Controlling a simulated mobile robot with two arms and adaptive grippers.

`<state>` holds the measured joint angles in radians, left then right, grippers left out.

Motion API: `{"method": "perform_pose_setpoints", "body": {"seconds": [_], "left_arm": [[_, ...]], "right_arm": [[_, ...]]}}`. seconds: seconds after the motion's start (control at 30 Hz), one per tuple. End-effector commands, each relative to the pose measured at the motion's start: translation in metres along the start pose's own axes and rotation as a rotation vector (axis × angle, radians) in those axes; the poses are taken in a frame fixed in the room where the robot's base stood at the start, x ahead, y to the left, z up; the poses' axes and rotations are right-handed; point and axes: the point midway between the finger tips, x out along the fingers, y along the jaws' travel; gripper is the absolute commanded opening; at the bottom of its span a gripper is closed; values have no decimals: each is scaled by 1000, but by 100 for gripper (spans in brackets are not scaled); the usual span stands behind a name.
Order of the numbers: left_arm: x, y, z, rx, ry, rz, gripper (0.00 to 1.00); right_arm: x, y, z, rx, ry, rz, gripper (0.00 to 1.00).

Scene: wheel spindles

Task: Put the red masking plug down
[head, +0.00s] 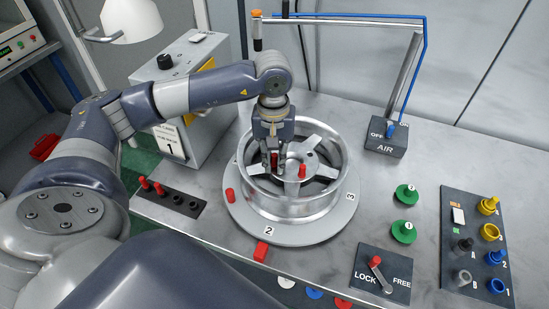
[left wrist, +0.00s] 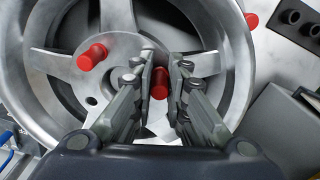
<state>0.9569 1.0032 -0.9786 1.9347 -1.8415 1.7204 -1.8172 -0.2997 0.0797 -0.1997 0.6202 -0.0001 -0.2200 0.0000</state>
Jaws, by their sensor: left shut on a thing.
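My left gripper (head: 273,172) reaches down into the silver wheel (head: 335,200) and is shut on a red masking plug (head: 274,159). In the left wrist view this plug (left wrist: 160,84) shows between the fingers (left wrist: 161,75), over the wheel's hub area; I cannot tell whether it touches the wheel. A second red plug (head: 302,171) stands on the hub, to the right of the gripper; it also shows in the left wrist view (left wrist: 92,57). Another red plug (head: 230,195) is on the turntable (head: 310,236), outside the wheel. My right gripper is not in view.
A dark rack (head: 170,198) with two red plugs at its left end lies left of the turntable. Green knobs (head: 404,231), a lock lever panel (head: 381,272) and a coloured plug board (head: 477,250) are at the right.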

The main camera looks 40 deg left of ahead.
Motion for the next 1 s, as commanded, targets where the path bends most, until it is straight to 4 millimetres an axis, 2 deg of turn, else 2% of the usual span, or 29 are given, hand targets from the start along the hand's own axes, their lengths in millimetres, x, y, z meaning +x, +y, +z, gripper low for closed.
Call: {"method": "perform_pose_setpoints", "body": {"seconds": [0.03, 0.1, 0.47, 0.7, 0.73, 1.0], "left_arm": [[-1, 0, 0, 0, 1, 0, 21], [-1, 0, 0, 0, 1, 0, 34], [-2, 0, 0, 0, 1, 0, 34], [-20, 0, 0, 0, 1, -1, 34], [-22, 1, -2, 0, 6, 4, 34], [-87, 1, -1, 2, 7, 5, 34]], "right_arm": [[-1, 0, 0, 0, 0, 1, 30], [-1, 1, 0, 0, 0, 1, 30], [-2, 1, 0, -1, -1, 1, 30], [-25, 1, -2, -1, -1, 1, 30], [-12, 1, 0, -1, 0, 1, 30], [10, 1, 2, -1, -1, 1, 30]]}}
